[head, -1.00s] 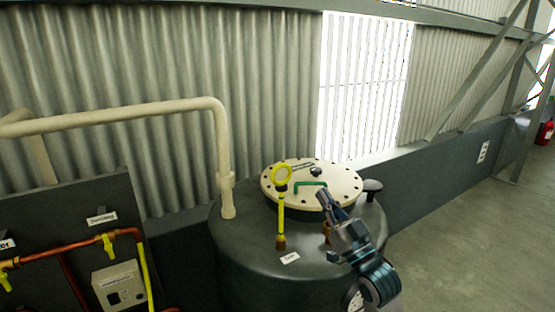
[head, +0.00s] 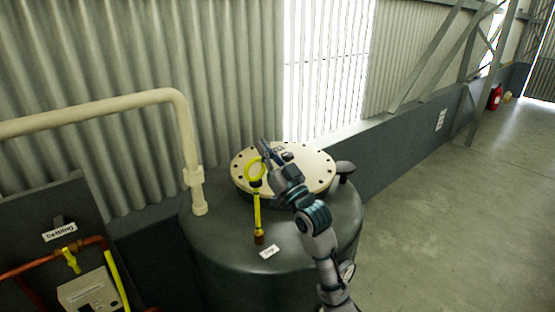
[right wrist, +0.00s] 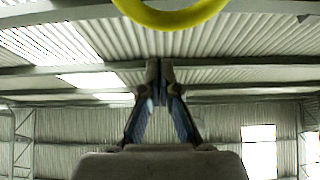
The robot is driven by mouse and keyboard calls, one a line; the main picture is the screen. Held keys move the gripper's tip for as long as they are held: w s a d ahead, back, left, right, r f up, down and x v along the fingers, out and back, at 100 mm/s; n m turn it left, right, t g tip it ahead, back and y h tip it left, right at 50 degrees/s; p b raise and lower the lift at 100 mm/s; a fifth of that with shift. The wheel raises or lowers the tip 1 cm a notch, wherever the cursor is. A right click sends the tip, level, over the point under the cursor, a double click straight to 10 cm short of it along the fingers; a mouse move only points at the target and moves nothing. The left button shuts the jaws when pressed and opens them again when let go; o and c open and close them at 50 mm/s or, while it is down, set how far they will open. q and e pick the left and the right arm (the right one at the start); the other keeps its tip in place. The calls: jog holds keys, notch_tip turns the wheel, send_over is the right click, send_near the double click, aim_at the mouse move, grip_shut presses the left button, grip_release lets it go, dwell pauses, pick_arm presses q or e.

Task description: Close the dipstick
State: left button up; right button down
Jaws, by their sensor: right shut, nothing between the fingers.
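The yellow dipstick (head: 257,212) stands upright on the front of the dark tank top. Its ring handle (head: 254,171) is at the top and its brown lower end (head: 259,239) meets the tank top. I cannot tell how deep it sits. My right gripper (head: 265,148) is shut and empty, with its fingertips close to the ring's upper right in the head view. Whether they touch is unclear. In the right wrist view the ring (right wrist: 170,16) crosses the top edge, above the closed fingertips (right wrist: 159,70). My left gripper is not in view.
The dark tank (head: 215,265) carries a cream bolted lid (head: 318,172) and a black knob fitting (head: 345,168). A cream pipe (head: 185,130) rises at left. A panel with a copper pipe (head: 38,264) stands far left.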

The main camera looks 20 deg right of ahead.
aim_at(257, 204)
notch_tip(257, 204, down, 18)
jog(key=a+b, duration=0.1)
jog(key=b, duration=0.6)
jog(key=shift+w, duration=0.2)
